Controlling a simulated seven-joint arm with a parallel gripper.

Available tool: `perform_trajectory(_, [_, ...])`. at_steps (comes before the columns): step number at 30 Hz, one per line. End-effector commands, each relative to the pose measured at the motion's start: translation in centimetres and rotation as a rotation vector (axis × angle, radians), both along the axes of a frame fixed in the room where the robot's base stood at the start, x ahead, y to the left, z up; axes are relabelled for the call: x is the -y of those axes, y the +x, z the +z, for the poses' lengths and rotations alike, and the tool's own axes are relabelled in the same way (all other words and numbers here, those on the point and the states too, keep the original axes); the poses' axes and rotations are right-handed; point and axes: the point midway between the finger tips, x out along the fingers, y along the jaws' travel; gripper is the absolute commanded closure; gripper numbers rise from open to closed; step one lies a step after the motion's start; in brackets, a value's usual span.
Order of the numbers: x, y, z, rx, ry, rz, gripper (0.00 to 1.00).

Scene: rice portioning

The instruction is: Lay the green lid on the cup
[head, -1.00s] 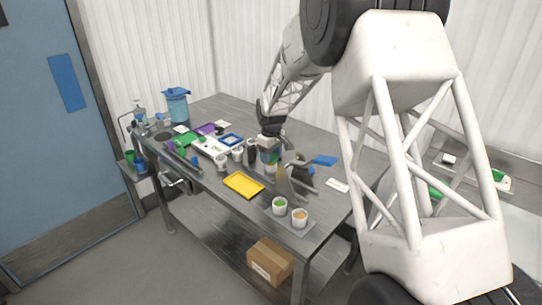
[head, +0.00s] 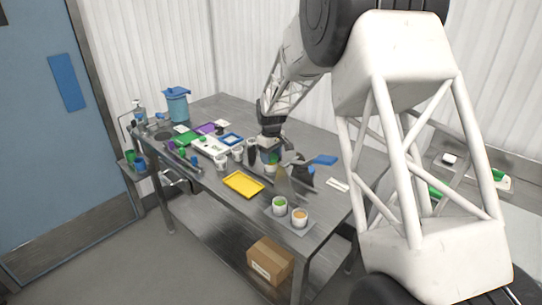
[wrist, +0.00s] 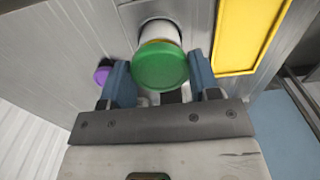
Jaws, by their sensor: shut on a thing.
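The green lid (wrist: 160,66) is a round disc between the two blue fingers of my gripper (wrist: 160,85) in the wrist view. My gripper is shut on it. A white cup (wrist: 159,30) with a yellow band at its near edge shows just beyond the lid, partly covered by it. I cannot tell whether lid and cup touch. In the head view my gripper (head: 270,150) points down over the table, with a small green patch at its fingers; details there are too small to tell.
A yellow tray (head: 243,183) lies on the steel table, and it also shows in the wrist view (wrist: 222,52). A purple round thing (wrist: 101,75) is left of my gripper. Two filled cups, green (head: 280,205) and orange (head: 299,217), stand at the front corner. Several small items crowd the left.

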Motion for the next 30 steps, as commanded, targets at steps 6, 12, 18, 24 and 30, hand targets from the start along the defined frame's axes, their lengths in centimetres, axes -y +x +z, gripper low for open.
perform_trajectory(6, [0.0, 0.0, -0.2, 0.0, 0.0, 0.0, 0.69])
perform_trajectory(12, [0.0, 0.01, -0.48, 0.0, 0.0, 0.0, 0.69])
perform_trajectory(18, [0.0, 0.01, -0.71, 0.0, 0.0, 0.0, 0.69])
perform_trajectory(24, [0.0, 0.01, -0.79, 0.0, 0.0, 0.0, 0.69])
perform_trajectory(30, [0.0, 0.01, -0.79, 0.0, 0.0, 0.0, 0.69])
